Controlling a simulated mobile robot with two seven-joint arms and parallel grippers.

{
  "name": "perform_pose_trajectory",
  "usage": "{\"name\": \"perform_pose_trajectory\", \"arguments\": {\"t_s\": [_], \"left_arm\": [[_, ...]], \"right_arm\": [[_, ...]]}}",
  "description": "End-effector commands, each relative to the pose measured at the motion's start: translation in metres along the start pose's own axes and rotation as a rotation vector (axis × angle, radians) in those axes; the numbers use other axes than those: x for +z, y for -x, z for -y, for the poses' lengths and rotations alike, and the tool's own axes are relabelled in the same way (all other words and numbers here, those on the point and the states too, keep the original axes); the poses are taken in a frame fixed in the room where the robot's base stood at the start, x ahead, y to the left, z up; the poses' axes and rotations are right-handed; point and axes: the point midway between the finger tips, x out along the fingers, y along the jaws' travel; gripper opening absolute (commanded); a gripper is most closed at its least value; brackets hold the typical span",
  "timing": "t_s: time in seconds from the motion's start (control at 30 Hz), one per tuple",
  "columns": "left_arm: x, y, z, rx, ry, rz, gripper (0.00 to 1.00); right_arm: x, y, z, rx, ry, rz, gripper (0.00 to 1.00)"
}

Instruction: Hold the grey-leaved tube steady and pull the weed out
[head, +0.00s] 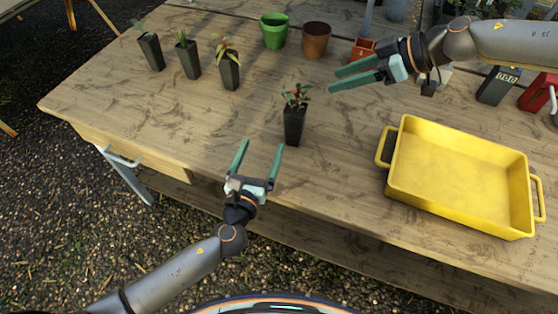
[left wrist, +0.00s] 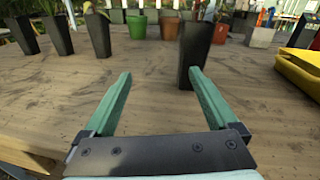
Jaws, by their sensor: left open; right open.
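A black tube (head: 294,126) with dark green leaves and some red stands alone and upright mid-table; it also shows in the left wrist view (left wrist: 194,55), its leaves out of frame. Three more black tubes stand at the back left: one with sparse greyish-green leaves (head: 151,52), one with narrow green leaves (head: 188,60), one with yellowish leaves (head: 229,74). I cannot tell surely which is grey-leaved, or pick out the weed. My left gripper (head: 261,146) is open and empty, just short of the lone tube. My right gripper (head: 333,80) is open and empty, behind and right of it.
A yellow tray (head: 460,180) with handles takes up the table's right side, empty. A green pot (head: 274,32), a brown pot (head: 316,40) and an orange pot (head: 361,48) stand at the back. The wooden table (head: 220,125) is bare at left front.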

Motion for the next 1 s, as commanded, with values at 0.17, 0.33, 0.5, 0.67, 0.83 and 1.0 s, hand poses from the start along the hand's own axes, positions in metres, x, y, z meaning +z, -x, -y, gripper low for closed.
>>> {"name": "perform_pose_trajectory", "arguments": {"t_s": [0.17,0.33,0.5,0.67,0.83,1.0], "left_arm": [[0.001,0.019,0.042,-0.048,-0.091,0.023,0.92],[0.003,0.018,0.052,-0.059,-0.117,0.032,0.92],[0.004,-0.007,0.053,-0.058,-0.116,0.033,0.92],[0.004,-0.040,0.055,-0.057,-0.114,0.032,0.92],[0.005,-0.071,0.057,-0.058,-0.114,0.031,0.92],[0.005,-0.091,0.058,-0.058,-0.113,0.030,0.92]], "right_arm": [[0.000,0.000,0.000,0.000,0.000,0.000,0.50],[0.000,0.000,0.000,0.000,0.000,0.000,0.50],[0.000,0.000,0.000,0.000,0.000,0.000,0.50],[0.000,0.000,0.000,0.000,0.000,0.000,0.50],[0.000,0.000,0.000,0.000,0.000,0.000,0.50],[0.000,0.000,0.000,0.000,0.000,0.000,0.50]]}}
